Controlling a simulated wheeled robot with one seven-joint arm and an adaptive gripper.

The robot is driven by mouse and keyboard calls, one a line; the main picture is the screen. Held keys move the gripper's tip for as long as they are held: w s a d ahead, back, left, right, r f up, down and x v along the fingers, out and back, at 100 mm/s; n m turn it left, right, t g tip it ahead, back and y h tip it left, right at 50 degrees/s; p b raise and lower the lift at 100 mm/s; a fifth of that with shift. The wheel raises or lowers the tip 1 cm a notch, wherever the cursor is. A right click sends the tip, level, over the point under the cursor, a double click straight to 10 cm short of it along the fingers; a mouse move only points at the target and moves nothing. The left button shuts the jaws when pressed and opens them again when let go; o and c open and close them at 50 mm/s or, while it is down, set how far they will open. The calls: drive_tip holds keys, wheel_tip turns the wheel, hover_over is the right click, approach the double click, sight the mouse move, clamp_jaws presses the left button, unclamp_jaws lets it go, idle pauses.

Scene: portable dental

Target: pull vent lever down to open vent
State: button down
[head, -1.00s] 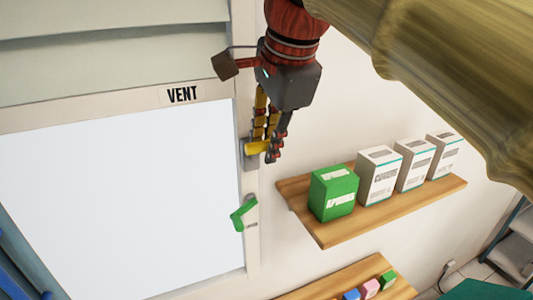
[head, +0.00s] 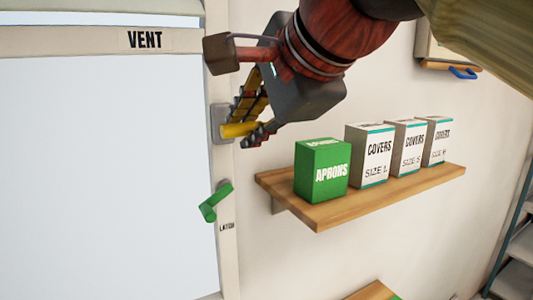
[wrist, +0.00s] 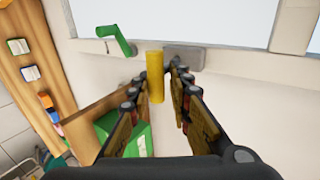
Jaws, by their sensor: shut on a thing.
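The yellow vent lever (head: 238,130) sticks out sideways from a grey mount (head: 219,122) on the window frame, below and right of the "VENT" label (head: 144,40). My gripper (head: 243,132) comes in from the upper right and is shut on the lever, its fingers either side of it. In the wrist view the lever (wrist: 155,78) stands between the two fingers (wrist: 156,85), with the grey mount (wrist: 184,58) behind. Part of the lever is hidden by the fingers in the head view.
A green handle (head: 214,202) sits lower on the same frame, below the lever. A wooden shelf (head: 370,200) to the right holds a green aprons box (head: 322,171) and white cover boxes (head: 370,155). A lower shelf (head: 372,291) shows at the bottom edge.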

drive_tip(key=f+t+b, duration=0.1)
drive_tip(key=b, duration=0.3)
drive_tip(key=f+t+y+b, duration=0.1)
drive_tip(key=f+b, duration=0.1)
drive_tip(key=b, duration=0.2)
drive_tip(key=f+t+y+b, duration=0.1)
drive_tip(key=f+t+b, duration=0.1)
drive_tip(key=b, duration=0.2)
drive_tip(key=shift+w+a, duration=0.15)
drive_tip(key=shift+w, duration=0.15)
drive_tip(key=shift+w+a+f+b, duration=0.1)
drive_tip(key=shift+f+b, duration=0.1)
drive_tip(key=shift+b, duration=0.45)
drive_tip(key=c, duration=2)
unclamp_jaws()
drive_tip(key=shift+c, duration=0.2)
drive_tip(key=shift+o, duration=1.2)
drive_tip(key=shift+r, duration=0.1)
drive_tip(key=shift+s+r, duration=0.15)
drive_tip(key=shift+s, duration=0.05)
drive_tip(key=v, duration=1.2)
drive_tip(key=shift+d, duration=0.25)
